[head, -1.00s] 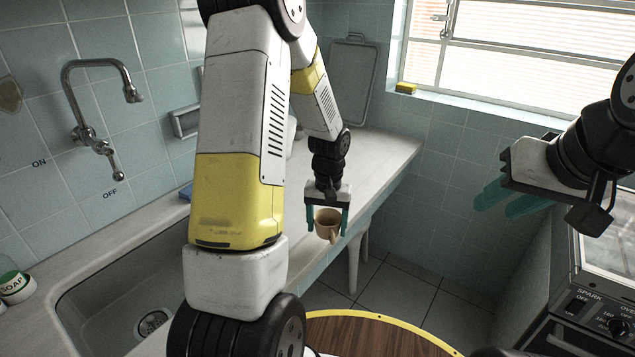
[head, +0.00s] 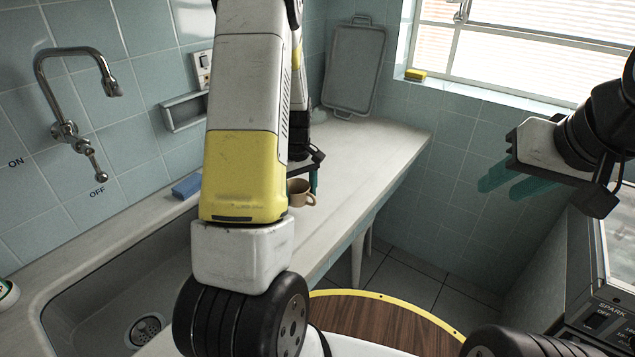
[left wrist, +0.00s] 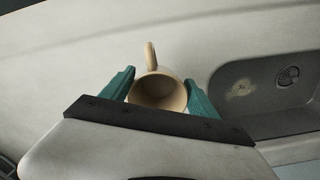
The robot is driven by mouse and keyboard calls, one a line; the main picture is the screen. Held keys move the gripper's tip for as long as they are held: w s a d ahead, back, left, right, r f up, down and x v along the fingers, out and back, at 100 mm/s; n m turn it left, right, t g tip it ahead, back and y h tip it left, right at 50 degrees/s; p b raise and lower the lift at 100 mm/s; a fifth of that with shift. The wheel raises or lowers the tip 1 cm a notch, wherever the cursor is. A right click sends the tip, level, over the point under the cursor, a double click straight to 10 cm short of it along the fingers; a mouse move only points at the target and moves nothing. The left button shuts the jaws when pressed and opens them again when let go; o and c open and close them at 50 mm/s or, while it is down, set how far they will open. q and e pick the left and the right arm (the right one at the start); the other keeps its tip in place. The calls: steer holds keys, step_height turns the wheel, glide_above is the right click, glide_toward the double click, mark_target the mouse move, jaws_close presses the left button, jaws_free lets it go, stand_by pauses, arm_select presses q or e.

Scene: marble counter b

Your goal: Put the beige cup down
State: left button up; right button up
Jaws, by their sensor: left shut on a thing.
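The beige cup (head: 299,193) is between the teal fingers of my left gripper (head: 301,183), partly hidden behind my left arm in the head view. It looks upright over the pale counter (head: 370,150), near its front edge; I cannot tell if its base touches the surface. In the left wrist view the cup (left wrist: 158,93) sits between both fingers, its mouth toward the camera and its handle pointing up in the picture. My right gripper (head: 515,183) is at the right, empty, its two teal fingers apart.
The sink (head: 100,290) lies at the left, below the tap (head: 75,90). A blue sponge (head: 186,186) lies by its back rim. A metal tray (head: 354,68) leans on the far wall. The far counter is clear. A stove (head: 600,290) stands at the right.

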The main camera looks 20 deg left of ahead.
mark_target(302, 187)
arm_select(q)
steer(key=shift+w+a+f, duration=0.1)
steer(key=shift+w, duration=0.7)
steer(key=shift+w+a+f, duration=0.1)
steer(key=shift+w, duration=0.65)
steer(key=shift+s+f, duration=0.1)
steer(key=shift+f, duration=1.6)
steer(key=shift+f, duration=0.15)
steer(key=o, duration=1.5)
